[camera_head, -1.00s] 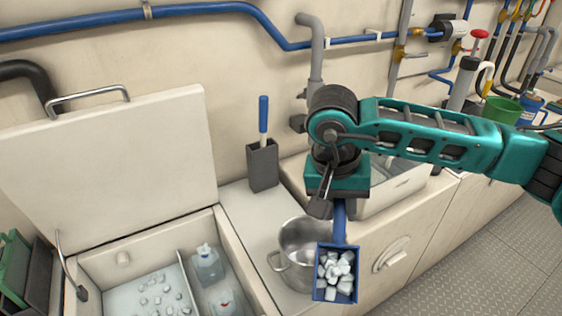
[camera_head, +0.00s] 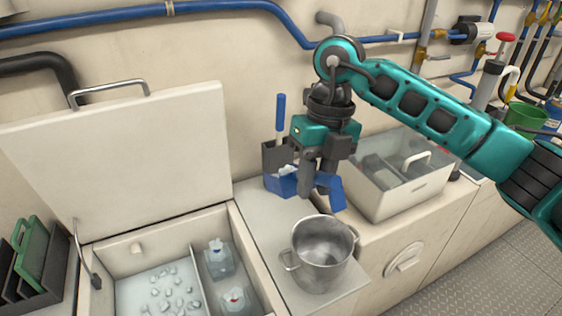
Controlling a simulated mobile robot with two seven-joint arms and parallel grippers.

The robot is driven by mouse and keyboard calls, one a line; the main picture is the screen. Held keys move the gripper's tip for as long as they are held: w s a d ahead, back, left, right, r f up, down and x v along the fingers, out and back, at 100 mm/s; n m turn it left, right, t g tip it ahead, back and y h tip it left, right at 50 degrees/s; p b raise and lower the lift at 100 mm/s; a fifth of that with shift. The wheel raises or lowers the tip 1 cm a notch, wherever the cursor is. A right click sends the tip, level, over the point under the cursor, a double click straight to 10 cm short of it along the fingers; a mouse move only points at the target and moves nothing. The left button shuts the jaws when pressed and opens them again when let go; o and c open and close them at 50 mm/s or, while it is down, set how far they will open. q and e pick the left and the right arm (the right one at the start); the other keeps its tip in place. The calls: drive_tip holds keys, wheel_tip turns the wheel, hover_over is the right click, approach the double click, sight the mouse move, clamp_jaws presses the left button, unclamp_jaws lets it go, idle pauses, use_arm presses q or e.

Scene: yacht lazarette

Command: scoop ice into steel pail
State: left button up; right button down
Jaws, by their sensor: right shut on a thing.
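My right gripper (camera_head: 318,190) is shut on the handle of a blue scoop (camera_head: 282,184), above the counter behind the steel pail. The scoop's tray points left, and a little white ice shows at its top edge; the gripper hides part of the scoop. The steel pail (camera_head: 320,262) stands upright on the counter in front of the scoop. Its visible inside looks bare, though its near bottom is hidden. Loose ice (camera_head: 172,290) lies in the left compartment of the open ice chest (camera_head: 140,250). My left gripper is not in view.
The raised lid (camera_head: 120,160) leans at the wall. A grey holder with a blue-handled tool (camera_head: 280,118) stands close behind the scoop. A clear-sided bin (camera_head: 400,180) stands right of the gripper.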

drive_tip(key=a+r+m+t, duration=0.3)
drive_tip(key=a+m, duration=0.3)
drive_tip(key=m, duration=1.2)
drive_tip(key=d+f+y, duration=0.1)
drive_tip(key=d+f, duration=0.1)
drive_tip(key=w+d+f+g+y, duration=0.1)
drive_tip(key=f+y, duration=0.1)
drive_tip(key=w+d+f+m+y, duration=0.1)
drive_tip(key=d+f, duration=0.1)
drive_tip(key=shift+w+d+y, duration=0.1)
drive_tip(key=shift+d+y, duration=0.2)
drive_tip(key=shift+y, duration=0.1)
drive_tip(key=a+r+h, duration=0.1)
drive_tip(key=s+a+r+h, duration=0.1)
drive_tip(key=a+h, duration=0.1)
drive_tip(key=a+r+t+h, duration=0.1)
drive_tip(key=shift+s+a+n+h, duration=0.3)
drive_tip(key=shift+s+a+h, duration=0.05)
drive_tip(key=shift+h, duration=0.05)
